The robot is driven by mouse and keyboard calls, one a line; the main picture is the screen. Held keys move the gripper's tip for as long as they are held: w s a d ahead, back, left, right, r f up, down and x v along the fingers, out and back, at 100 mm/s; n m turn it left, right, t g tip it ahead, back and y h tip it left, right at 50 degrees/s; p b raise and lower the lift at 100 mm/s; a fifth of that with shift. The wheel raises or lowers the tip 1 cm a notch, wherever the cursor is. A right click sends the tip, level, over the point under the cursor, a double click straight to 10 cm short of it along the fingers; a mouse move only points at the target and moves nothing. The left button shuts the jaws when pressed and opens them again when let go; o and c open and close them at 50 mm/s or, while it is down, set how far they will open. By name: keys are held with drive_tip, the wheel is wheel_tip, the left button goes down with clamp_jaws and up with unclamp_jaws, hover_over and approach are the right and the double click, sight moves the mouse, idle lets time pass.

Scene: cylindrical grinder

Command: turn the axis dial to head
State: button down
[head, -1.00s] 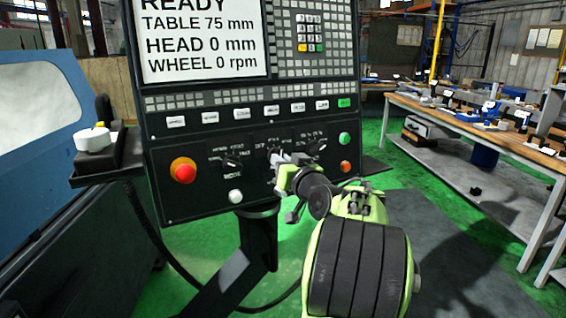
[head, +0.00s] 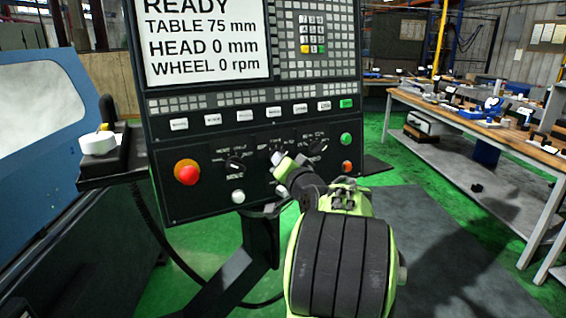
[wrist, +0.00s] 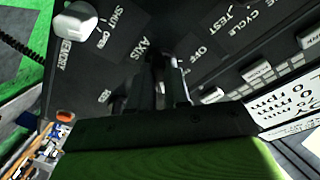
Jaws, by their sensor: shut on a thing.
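The axis dial sits in the middle of the lower panel, and in the head view my gripper (head: 284,166) covers it. The wrist view shows the printed word AXIS (wrist: 145,47) beside my gripper (wrist: 157,82). The fingers are close together on a dark knob, the axis dial (wrist: 157,62), mostly hidden between them. The dial's pointer and most of its position marks are hidden, so I cannot tell its setting. The screen (head: 205,40) reads READY, TABLE 75 mm, HEAD 0 mm, WHEEL 0 rpm.
The mode dial (head: 235,163) is left of my gripper and another dial (head: 317,148) is close on the right. A red emergency button (head: 188,173), a white button (head: 238,196), a green button (head: 346,139) and an orange button (head: 347,166) surround them. A workbench (head: 470,126) stands at right.

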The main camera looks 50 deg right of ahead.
idle(0.3)
drive_tip(key=c, duration=1.1)
unclamp_jaws()
drive_tip(key=b+v, duration=0.1)
drive_tip(key=v, duration=1.4)
drive_tip(key=shift+s+a, duration=0.25)
drive_tip(key=shift+s, duration=0.05)
